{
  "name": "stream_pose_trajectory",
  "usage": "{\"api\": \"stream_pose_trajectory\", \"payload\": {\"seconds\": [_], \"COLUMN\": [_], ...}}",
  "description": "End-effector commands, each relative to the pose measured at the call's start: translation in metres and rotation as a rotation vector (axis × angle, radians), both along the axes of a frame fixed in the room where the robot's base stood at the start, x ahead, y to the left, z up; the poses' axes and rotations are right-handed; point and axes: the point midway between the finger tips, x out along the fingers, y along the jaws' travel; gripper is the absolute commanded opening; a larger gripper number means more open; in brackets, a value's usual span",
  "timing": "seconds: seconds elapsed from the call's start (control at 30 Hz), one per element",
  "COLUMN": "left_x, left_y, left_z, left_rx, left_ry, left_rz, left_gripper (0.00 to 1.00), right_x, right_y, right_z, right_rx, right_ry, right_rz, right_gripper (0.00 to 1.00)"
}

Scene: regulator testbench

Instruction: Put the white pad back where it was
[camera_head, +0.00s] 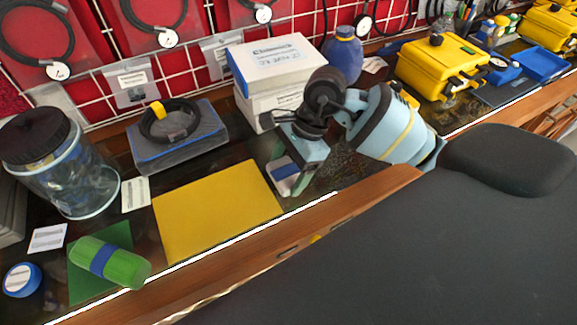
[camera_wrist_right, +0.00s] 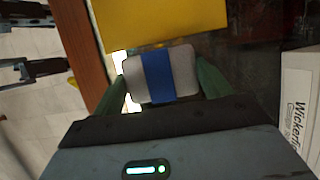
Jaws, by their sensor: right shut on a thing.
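The white pad (camera_head: 285,173) is a small pale block with a blue band. It is held between the fingertips of my right gripper (camera_head: 295,180), to the right of the yellow mat (camera_head: 215,212). In the right wrist view the pad (camera_wrist_right: 183,76) sits between the two green fingers, its blue band across the middle, close to the edge of the yellow mat (camera_wrist_right: 165,20). I cannot tell whether the pad touches the bench. What looks like my left gripper (camera_wrist_right: 66,40) shows at the left of the right wrist view, its dark fingers apart and empty over the floor.
A green cylinder (camera_head: 125,268) with a blue band lies on a green mat (camera_head: 88,290). A clear jar (camera_head: 75,185), a grey case with a coiled cable (camera_head: 180,150) and white boxes (camera_head: 275,60) line the back. Yellow cases (camera_head: 440,65) stand at right. Dark bench lies bare beside the yellow mat.

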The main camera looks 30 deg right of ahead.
Motion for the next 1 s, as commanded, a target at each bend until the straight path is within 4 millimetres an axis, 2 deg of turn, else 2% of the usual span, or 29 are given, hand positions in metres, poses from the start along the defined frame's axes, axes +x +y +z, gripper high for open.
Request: {"api": "stream_pose_trajectory", "payload": {"seconds": [0.37,0.4,0.53,0.83,1.0], "left_x": [-0.003,-0.002,-0.002,-0.001,-0.001], "left_y": [0.0,0.0,0.0,0.0,0.0], "left_z": [-0.004,-0.003,-0.002,-0.001,0.0], "left_rx": [0.0,0.0,0.0,0.0,0.0], "left_ry": [0.007,0.005,0.005,0.003,0.002], "left_rz": [0.0,0.0,0.0,-0.001,0.0], "left_gripper": [0.71,0.71,0.71,0.71,0.71], "right_x": [0.0,0.0,0.0,0.0,0.001], "right_y": [0.0,0.0,0.0,0.0,-0.006], "right_z": [-0.005,-0.004,-0.003,-0.001,0.012], "right_rx": [-0.001,-0.001,0.0,0.0,-0.001], "right_ry": [0.0,-0.001,-0.002,-0.002,-0.006], "right_rz": [-0.001,0.0,-0.001,-0.001,-0.004], "right_gripper": [0.52,0.82,0.98,0.98,0.98]}}
